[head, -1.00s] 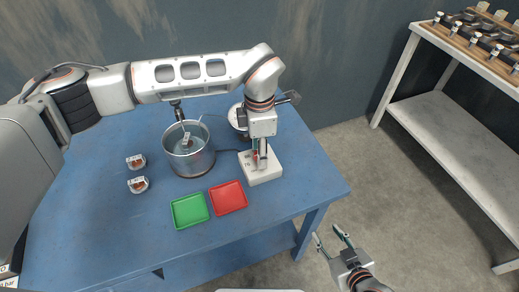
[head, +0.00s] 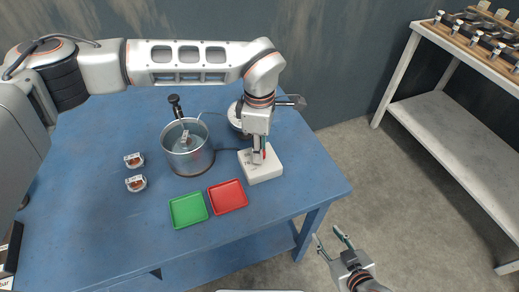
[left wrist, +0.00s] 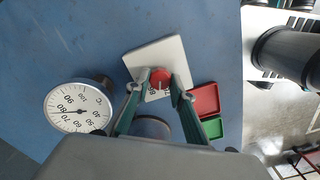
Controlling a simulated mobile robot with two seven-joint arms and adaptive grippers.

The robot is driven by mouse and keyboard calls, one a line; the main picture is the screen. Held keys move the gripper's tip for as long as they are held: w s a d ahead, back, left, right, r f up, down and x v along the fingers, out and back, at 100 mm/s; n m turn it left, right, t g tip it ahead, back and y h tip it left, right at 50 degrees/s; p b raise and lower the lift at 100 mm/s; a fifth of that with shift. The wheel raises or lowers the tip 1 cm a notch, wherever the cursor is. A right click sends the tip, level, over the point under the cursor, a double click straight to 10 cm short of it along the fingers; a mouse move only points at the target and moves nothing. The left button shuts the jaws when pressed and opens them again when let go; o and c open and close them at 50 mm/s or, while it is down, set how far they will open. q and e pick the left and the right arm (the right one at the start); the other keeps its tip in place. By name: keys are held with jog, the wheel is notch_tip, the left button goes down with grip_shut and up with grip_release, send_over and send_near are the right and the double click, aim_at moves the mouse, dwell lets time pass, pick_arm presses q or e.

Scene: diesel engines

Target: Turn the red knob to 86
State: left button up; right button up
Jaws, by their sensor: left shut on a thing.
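The red knob (left wrist: 160,78) sits on a white control box (left wrist: 153,57) in the left wrist view. My left gripper (left wrist: 160,82) is shut on the knob, one finger on each side. In the head view the box (head: 264,172) stands on the blue table, and my left gripper (head: 259,157) comes down on it from above, mostly hiding the knob. A round °C dial (left wrist: 78,106) shows beside the box in the wrist view; its needle points roughly near 80, too small to read exactly. My right gripper (head: 336,246) is open and empty, off the table's right side.
A metal pot (head: 188,160) of liquid stands left of the box. A green tray (head: 188,210) and a red tray (head: 228,196) lie in front. Two small labelled parts (head: 135,170) lie at the left. A shelf bench (head: 450,130) stands at the right beyond open floor.

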pick_arm(q)
jog(key=shift+m+b, duration=0.35)
jog(key=shift+m, duration=1.85)
jog(key=o, duration=1.1)
jog(key=shift+r, duration=0.15)
notch_tip(320, 180, up, 12)
jog(key=shift+f, duration=0.2)
